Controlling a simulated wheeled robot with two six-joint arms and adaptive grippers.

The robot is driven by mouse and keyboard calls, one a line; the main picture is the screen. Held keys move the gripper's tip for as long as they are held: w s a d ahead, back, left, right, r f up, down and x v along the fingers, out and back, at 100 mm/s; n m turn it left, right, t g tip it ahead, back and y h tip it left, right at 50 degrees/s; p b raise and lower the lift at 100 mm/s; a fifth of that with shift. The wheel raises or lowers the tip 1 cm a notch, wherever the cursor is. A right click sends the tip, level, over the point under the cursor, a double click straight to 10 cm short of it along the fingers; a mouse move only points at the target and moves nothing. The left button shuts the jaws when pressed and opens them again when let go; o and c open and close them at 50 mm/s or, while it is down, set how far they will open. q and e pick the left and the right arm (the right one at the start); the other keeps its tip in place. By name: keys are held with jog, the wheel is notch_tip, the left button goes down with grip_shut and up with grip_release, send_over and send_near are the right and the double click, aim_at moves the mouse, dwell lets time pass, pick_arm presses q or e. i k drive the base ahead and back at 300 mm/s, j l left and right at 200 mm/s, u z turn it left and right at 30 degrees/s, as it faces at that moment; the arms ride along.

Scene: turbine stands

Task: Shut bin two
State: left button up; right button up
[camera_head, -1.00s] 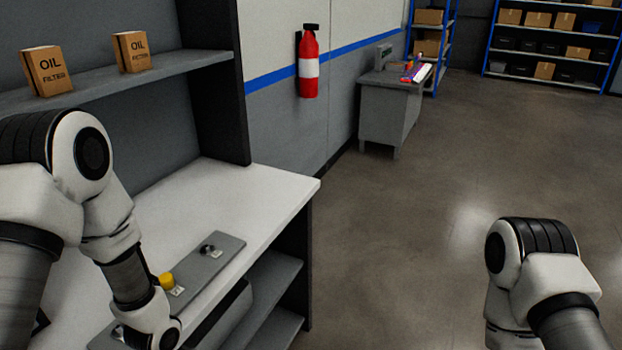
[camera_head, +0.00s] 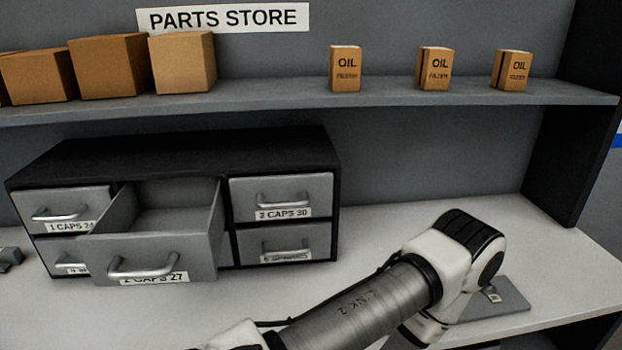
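Bin two is a grey drawer (camera_head: 150,255) labelled "2 CAPS 27" with a silver bar handle. It is pulled well out of the dark cabinet (camera_head: 180,152), and the part of its inside that I can see looks empty. The other drawers, such as "1 CAPS 24" (camera_head: 85,200) and "3 CAPS 30" (camera_head: 320,190), sit flush in the cabinet. One of my arms crosses the lower right, apart from the open drawer in the picture. Neither gripper is in view.
The cabinet stands on a white worktop (camera_head: 560,250). A grey plate (camera_head: 510,300) lies partly behind my arm. Cardboard boxes (camera_head: 185,62) and several oil filter boxes (camera_head: 345,68) stand on the shelf above.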

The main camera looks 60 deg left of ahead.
aim_at(163, 227)
jog(key=l+u, duration=0.1)
jog(key=u, duration=1.9)
jog(key=j+u, duration=0.15)
jog(key=u, duration=0.7)
jog(key=i+l, duration=0.05)
